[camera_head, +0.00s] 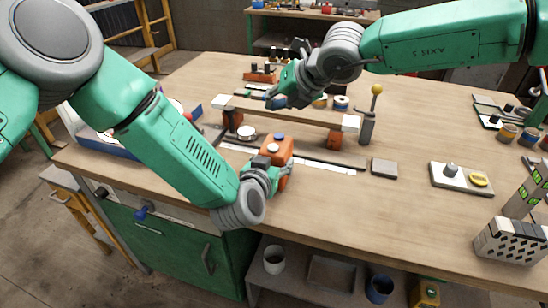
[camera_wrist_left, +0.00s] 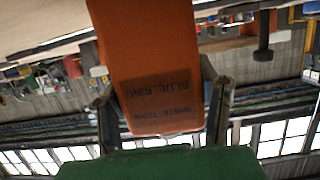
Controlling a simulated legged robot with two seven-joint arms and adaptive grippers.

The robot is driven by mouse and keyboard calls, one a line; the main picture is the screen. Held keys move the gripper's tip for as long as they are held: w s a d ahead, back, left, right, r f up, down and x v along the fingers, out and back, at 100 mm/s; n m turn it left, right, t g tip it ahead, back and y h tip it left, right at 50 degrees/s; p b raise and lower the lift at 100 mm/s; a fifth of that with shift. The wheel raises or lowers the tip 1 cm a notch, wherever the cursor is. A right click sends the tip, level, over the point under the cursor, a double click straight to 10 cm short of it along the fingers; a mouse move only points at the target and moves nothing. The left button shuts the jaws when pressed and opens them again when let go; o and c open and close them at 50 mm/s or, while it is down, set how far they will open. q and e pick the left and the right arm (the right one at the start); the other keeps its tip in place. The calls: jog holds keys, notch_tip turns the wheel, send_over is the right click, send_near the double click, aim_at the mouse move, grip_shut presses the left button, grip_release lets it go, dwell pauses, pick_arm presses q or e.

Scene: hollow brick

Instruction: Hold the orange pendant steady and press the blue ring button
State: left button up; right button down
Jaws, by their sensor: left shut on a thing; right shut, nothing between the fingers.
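The orange pendant (camera_head: 279,152) is in my left gripper (camera_head: 279,176), above the front part of the table. Small blue and whitish controls show on its top in the head view, too small to tell in detail. In the left wrist view the pendant (camera_wrist_left: 155,65) fills the middle between the two fingers, with upside-down lettering that reads "BLUE: RING" and "WHITE: TURN". My right gripper (camera_head: 273,100) is shut and empty. It appears beyond the pendant and apart from it, near the long pale beam.
The long beam (camera_head: 290,113) rests on orange-brown supports behind the pendant. A post with a yellow ball (camera_head: 376,90) stands at its right end. A grey block (camera_head: 384,168) and a white plate (camera_head: 460,184) lie to the right.

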pick_arm(q)
jog(key=o, duration=1.6)
jog(key=shift+c, duration=0.2)
